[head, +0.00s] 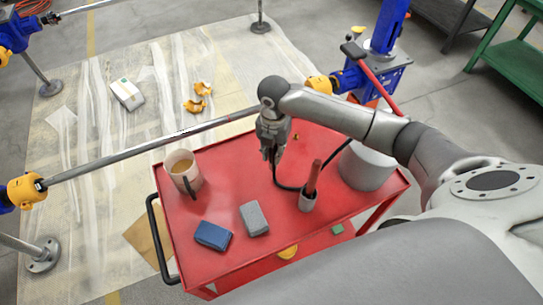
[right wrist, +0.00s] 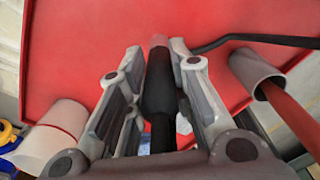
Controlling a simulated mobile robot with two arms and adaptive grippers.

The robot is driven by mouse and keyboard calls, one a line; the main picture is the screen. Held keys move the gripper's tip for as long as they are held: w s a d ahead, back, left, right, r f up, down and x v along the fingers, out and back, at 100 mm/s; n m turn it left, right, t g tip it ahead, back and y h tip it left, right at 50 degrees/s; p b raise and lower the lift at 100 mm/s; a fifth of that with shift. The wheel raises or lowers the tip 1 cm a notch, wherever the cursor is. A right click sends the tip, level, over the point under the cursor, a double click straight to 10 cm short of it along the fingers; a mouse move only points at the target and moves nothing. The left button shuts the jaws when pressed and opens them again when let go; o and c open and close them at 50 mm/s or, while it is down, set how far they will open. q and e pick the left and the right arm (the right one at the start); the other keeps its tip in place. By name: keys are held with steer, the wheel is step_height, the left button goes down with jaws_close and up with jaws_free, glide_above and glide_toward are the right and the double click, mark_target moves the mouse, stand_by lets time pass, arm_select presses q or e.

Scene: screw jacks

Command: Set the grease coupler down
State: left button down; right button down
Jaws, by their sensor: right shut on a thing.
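My right gripper (head: 270,157) comes in from the right and hangs over the far middle part of the red cart top (head: 225,195). It is shut on the grease coupler. In the right wrist view the coupler (right wrist: 159,90) is a dark, roughly cylindrical piece between the two fingers (right wrist: 155,75), its lighter end pointing toward the red surface. In the head view the fingers mostly hide the coupler. I cannot tell whether it touches the cart. My left gripper is not in view.
A mug (head: 183,172), a blue block (head: 213,236) and a grey block (head: 254,218) stand left and front on the cart. A grey cup (head: 307,203) holds a red handle (head: 314,177). A long metal bar (head: 140,148) runs behind the cart. Red surface is free between mug and cup.

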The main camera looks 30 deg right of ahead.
mark_target(272, 159)
steer(key=f, duration=0.3)
steer(key=shift+a+f, duration=0.25)
steer(key=shift+a, duration=0.1)
steer(key=shift+f, duration=0.25)
steer(key=c, duration=1.3)
jaws_free()
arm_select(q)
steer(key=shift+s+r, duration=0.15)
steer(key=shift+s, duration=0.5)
arm_select(e)
step_height(272, 159, up, 12)
steer(key=shift+r+b, duration=0.2)
steer(key=shift+b, duration=0.4)
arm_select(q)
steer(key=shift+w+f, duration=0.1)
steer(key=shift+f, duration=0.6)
arm_select(e)
steer(key=shift+f, duration=0.1)
